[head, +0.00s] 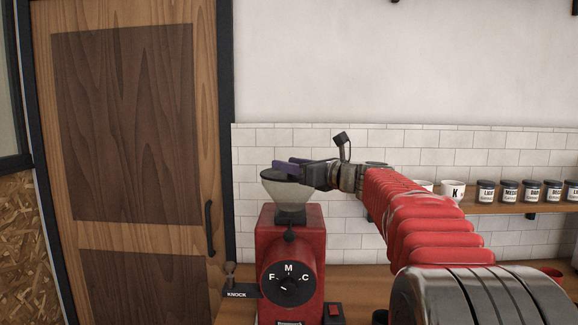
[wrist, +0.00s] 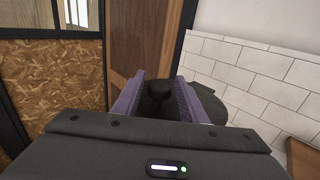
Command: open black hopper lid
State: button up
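The red grinder (head: 291,240) stands on the counter with a cone-shaped clear hopper (head: 288,195) on top. The black hopper lid (wrist: 212,108) shows in the wrist view to the right of my right finger; in the head view it is mostly hidden behind my gripper. Its black knob (wrist: 158,92) stands up between my two purple fingers. My gripper (head: 284,167) reaches in from the right at the hopper's top; it also shows in the wrist view (wrist: 157,98). The fingers are apart, one on each side of the knob, and do not look closed on it.
A shelf (head: 500,207) at the right holds a cup marked K (head: 452,190) and several dark labelled jars. The white tiled wall (head: 262,145) is close behind the grinder.

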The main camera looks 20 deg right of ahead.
grip_shut()
